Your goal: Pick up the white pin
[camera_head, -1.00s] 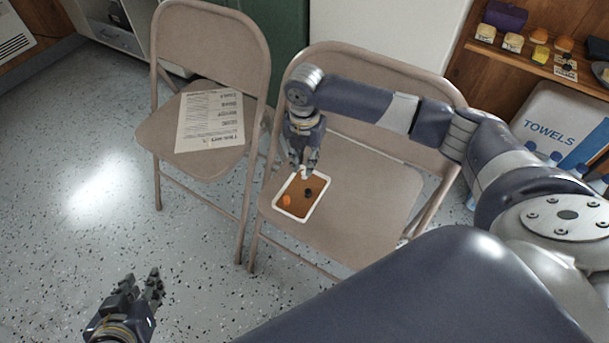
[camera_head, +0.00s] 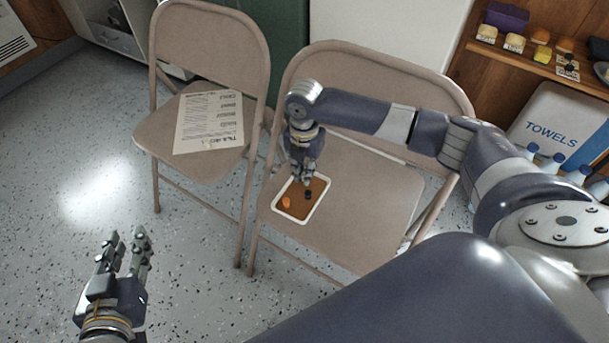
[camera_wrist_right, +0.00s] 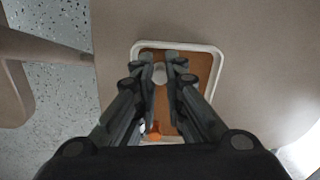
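The white pin (camera_wrist_right: 159,73) stands between the two fingers of my right gripper (camera_wrist_right: 159,57) in the right wrist view, with a narrow gap seeming to show beside it. In the head view this gripper (camera_head: 304,180) points down over the far part of a white-rimmed tray (camera_head: 291,220) with a brown floor, and hides the pin. The fingers are apart; contact with the pin is not clear. My left gripper (camera_head: 123,248) is open and empty at the lower left, above the floor.
The tray also holds an orange piece (camera_head: 287,202) and a dark piece (camera_head: 308,195), close to my right fingers. It lies on a beige folding chair (camera_head: 365,205). Another chair (camera_head: 190,165) with a printed sheet (camera_head: 209,122) stands at left. Shelves are at right.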

